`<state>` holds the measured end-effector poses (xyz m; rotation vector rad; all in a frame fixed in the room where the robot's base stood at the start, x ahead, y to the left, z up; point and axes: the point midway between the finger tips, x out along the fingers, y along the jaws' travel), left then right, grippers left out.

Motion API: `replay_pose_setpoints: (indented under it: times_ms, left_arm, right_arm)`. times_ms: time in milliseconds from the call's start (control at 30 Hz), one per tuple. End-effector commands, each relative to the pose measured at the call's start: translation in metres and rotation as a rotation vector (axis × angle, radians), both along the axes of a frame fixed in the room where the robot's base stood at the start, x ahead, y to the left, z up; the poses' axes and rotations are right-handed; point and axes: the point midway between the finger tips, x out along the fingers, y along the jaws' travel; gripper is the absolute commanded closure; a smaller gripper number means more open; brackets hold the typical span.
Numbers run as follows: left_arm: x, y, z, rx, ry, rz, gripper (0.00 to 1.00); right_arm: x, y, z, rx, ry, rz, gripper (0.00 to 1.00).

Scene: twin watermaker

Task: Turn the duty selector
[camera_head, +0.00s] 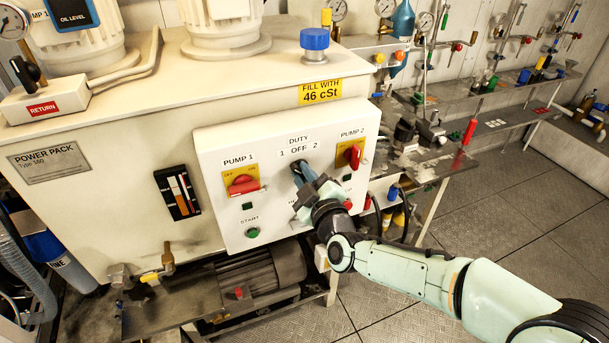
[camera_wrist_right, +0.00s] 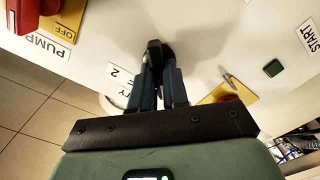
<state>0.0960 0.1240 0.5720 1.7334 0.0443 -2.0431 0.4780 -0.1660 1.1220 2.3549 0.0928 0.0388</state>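The duty selector is a small black knob on the white control panel (camera_head: 222,150), under the "DUTY 1 OFF 2" label (camera_head: 298,147). In the head view my right gripper (camera_head: 299,170) reaches up to it from the lower right and mostly hides it. In the right wrist view the two blue fingers (camera_wrist_right: 157,76) close around the black selector knob (camera_wrist_right: 154,48), one on each side. The knob's pointing direction is hard to tell behind the fingers. My left gripper is in neither view.
The red pump 1 switch (camera_head: 242,185) is left of the selector and the red pump 2 switch (camera_head: 353,156) right of it. A green start button (camera_head: 252,233) sits lower left. A motor (camera_head: 255,275) lies beneath the panel. Open floor (camera_head: 480,215) is at the right.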

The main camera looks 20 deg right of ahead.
Motion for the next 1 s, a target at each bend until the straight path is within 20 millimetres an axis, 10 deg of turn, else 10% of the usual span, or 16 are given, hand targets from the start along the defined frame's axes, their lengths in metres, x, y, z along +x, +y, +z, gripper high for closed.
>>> replay_pose_setpoints:
  times_ms: [1000]
  left_arm:
    - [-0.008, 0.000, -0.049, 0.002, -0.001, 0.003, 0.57]
  right_arm:
    - [0.000, -0.003, -0.001, 0.564, 0.043, -0.003, 1.00]
